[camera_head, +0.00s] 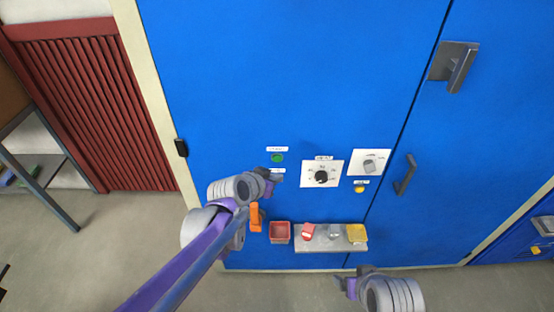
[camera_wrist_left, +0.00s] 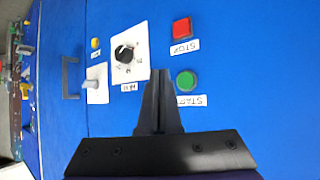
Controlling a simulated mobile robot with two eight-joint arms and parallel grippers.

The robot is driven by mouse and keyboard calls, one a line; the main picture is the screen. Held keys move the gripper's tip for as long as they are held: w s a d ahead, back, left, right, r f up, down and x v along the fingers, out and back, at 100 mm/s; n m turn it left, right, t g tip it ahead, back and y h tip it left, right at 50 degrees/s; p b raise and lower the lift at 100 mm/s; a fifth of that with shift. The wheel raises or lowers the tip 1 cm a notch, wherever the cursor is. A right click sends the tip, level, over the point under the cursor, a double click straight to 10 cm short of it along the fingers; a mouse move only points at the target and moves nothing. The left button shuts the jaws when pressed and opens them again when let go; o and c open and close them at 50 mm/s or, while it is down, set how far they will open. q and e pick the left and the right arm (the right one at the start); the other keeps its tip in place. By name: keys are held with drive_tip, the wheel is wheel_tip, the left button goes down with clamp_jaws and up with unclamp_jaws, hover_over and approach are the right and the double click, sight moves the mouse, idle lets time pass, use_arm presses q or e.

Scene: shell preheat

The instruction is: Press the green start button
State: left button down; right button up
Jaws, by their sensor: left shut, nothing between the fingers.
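The green start button (camera_head: 277,157) is on the blue cabinet front, below a small white label. In the left wrist view the green button (camera_wrist_left: 186,80) sits just right of my fingertips, with an upside-down START label beside it. My left gripper (camera_head: 274,174) is shut and empty, just below the green button in the head view. The gripper also shows in the left wrist view (camera_wrist_left: 160,76); I cannot tell whether it touches the panel. A red STOP button (camera_wrist_left: 182,28) is beyond the green one; my gripper hides it in the head view. My right gripper (camera_head: 343,285) is at the bottom, its fingers unclear.
A black dial (camera_head: 321,176), a grey switch (camera_head: 370,166) and a yellow button (camera_head: 360,188) are right of the green button. A grey shelf (camera_head: 331,246) with small items and a red bin (camera_head: 280,232) are below. Door handles (camera_head: 404,175) stick out at right.

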sight(280, 161)
use_arm(q)
drive_tip(key=shift+w, duration=2.15)
drive_tip(key=shift+w, duration=0.15)
drive_tip(key=shift+w, duration=0.3)
drive_tip(key=shift+w, duration=0.4)
idle(0.9)
drive_tip(key=shift+s, duration=0.9)
drive_tip(key=s, duration=0.5)
